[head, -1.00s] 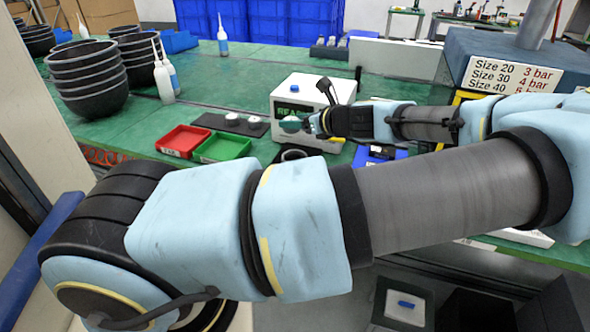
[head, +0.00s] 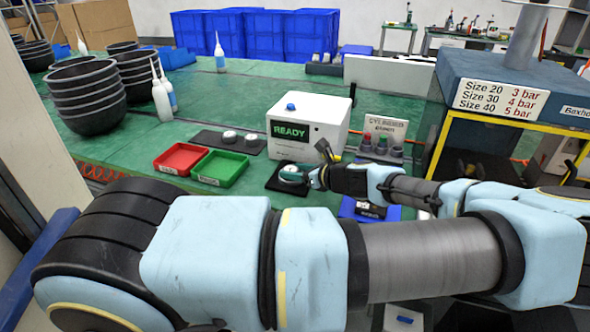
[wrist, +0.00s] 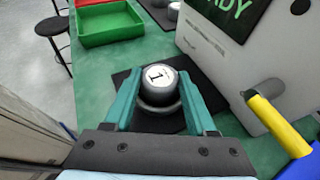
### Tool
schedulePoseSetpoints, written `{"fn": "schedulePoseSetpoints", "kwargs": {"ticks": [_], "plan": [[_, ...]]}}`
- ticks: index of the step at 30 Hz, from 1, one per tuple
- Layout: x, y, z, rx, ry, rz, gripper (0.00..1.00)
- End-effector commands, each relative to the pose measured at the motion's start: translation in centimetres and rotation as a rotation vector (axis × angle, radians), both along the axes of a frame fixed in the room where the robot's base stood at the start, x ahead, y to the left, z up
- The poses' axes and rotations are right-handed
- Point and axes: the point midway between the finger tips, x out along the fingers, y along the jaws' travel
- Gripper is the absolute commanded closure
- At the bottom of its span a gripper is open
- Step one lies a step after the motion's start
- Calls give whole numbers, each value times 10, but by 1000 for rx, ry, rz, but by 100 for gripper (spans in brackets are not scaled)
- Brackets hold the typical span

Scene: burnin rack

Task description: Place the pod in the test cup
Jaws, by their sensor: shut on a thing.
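The pod (wrist: 160,80), a grey ball with a white face marked "1", is between the teal fingers of my gripper (wrist: 158,84) in the wrist view. The gripper is shut on it. The test cup (wrist: 158,106) shows as a grey ring just under the pod, on a dark square mat. I cannot tell whether the pod touches the cup. In the head view my gripper (head: 293,176) is low over the mat (head: 280,188), in front of the white tester box (head: 305,125), and it hides most of the cup.
The tester reads READY, and its yellow-handled lever (wrist: 266,112) is close right of the gripper. A red tray (head: 182,158), a green tray (head: 220,168) and a dark strip with two round pieces (head: 240,139) lie left. A blue tray (head: 368,210) lies right.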

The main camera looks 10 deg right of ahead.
Motion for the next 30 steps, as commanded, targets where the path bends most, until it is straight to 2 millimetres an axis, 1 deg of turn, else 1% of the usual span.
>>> {"fn": "schedulePoseSetpoints", "kwargs": {"ticks": [5,6,13,23,26,30], "plan": [[0,0,-1,0,0,0,97],[0,0,0,0,0,0,40],[0,0,0,0,0,0,14],[-3,-3,1,-1,0,-2,13],[-12,-9,4,-2,0,-3,13],[-32,-25,13,-4,1,-5,13]]}}
